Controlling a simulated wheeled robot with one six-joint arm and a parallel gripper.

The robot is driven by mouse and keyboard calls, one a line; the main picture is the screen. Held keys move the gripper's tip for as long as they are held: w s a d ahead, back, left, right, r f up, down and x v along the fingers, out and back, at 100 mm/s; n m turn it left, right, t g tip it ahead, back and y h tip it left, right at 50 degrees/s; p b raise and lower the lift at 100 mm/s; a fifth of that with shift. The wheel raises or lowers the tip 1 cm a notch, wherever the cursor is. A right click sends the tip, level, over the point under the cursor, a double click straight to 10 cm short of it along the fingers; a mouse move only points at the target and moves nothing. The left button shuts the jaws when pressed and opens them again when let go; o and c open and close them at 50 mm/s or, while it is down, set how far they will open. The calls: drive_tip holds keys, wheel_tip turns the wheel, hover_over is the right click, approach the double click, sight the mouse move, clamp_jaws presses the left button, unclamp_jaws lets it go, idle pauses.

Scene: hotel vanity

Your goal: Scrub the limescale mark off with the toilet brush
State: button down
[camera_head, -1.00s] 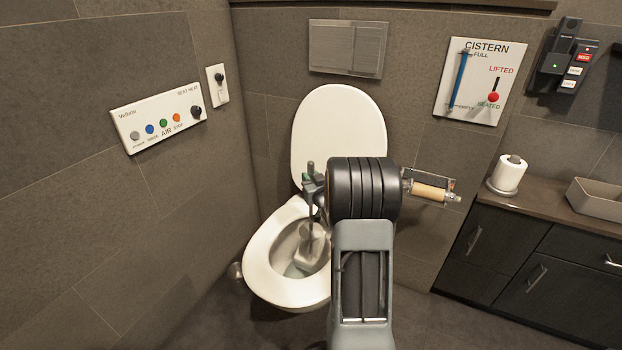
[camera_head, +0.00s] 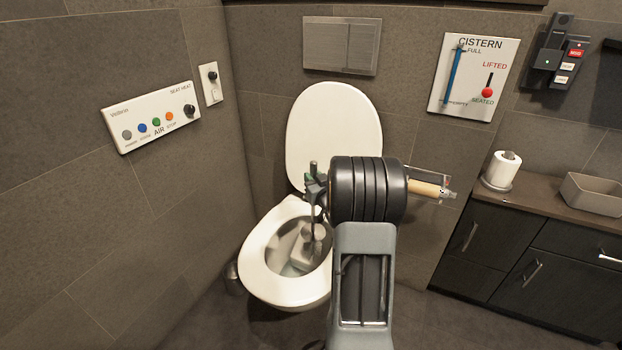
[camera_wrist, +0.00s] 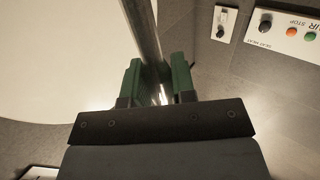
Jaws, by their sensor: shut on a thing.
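My gripper (camera_head: 313,182) is above the toilet bowl, shut on the upright grey handle of the toilet brush (camera_head: 312,218). In the wrist view the green-padded fingers (camera_wrist: 159,84) close on the metal handle (camera_wrist: 143,27). The brush's pale head (camera_head: 305,247) is down inside the toilet bowl (camera_head: 262,275), toward its right side. The lid (camera_head: 334,135) is raised. I cannot make out the limescale mark; the brush head and my arm hide part of the bowl.
A button panel (camera_head: 152,118) and a small switch (camera_head: 210,84) are on the left wall. A flush plate (camera_head: 340,46) and cistern sign (camera_head: 473,77) are on the back wall. A counter with a toilet roll (camera_head: 502,170) and grey basin (camera_head: 593,190) stands right.

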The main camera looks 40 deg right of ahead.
drive_tip(key=shift+s+d, duration=0.35)
drive_tip(key=shift+s, duration=0.25)
drive_tip(key=w, duration=0.1)
drive_tip(key=w+a+b, duration=0.2)
drive_tip(key=shift+w, duration=0.25)
idle(0.7)
drive_tip(key=shift+r+p, duration=1.5)
drive_tip(key=shift+r, duration=0.95)
